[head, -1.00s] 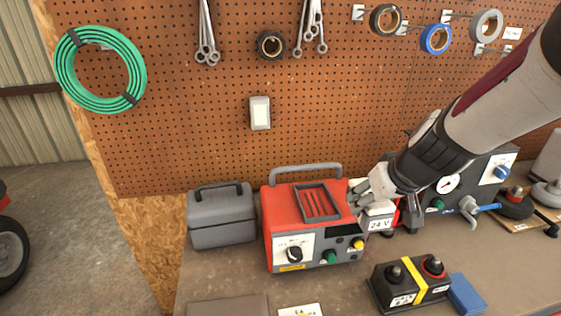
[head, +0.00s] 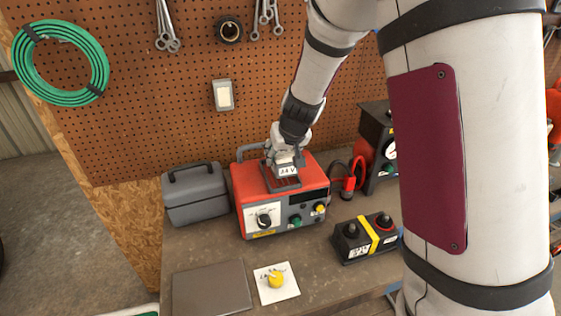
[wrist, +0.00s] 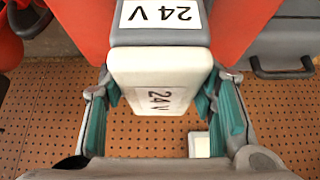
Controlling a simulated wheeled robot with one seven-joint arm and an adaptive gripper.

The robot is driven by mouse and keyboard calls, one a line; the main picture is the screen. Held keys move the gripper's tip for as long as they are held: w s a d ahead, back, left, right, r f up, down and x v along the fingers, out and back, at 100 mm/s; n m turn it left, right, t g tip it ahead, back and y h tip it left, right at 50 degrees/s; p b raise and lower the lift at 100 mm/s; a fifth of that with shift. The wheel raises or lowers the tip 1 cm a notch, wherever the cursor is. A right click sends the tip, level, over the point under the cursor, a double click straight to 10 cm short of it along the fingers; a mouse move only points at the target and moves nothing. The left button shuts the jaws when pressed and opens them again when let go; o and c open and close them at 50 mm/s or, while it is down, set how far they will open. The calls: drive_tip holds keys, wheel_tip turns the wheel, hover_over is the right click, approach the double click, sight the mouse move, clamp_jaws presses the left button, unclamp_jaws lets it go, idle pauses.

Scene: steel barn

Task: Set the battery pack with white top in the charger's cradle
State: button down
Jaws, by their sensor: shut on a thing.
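The battery pack with white top (wrist: 160,72) has a 24 V label on its top and another on its grey side. My gripper (head: 286,156) is shut on it, with teal finger pads on both sides of the white top in the wrist view (wrist: 162,98). The red charger (head: 247,183) stands on the bench. The grey-framed cradle (head: 284,186) is on the charger's top. The pack, also in the head view (head: 288,171), is over the cradle and hides its back part. I cannot tell whether the pack touches the cradle.
A grey toolbox (head: 195,193) stands left of the charger. A black-and-yellow battery (head: 365,237) lies front right. A grey mat (head: 211,290) and a card with a yellow knob (head: 276,283) lie in front. A pegboard (head: 130,120) rises behind.

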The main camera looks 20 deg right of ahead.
drive_tip(key=shift+w+a, duration=0.2)
drive_tip(key=shift+w+f, duration=0.15)
drive_tip(key=shift+f, duration=1.55)
drive_tip(key=shift+f, duration=0.2)
drive_tip(key=c, duration=0.7)
unclamp_jaws()
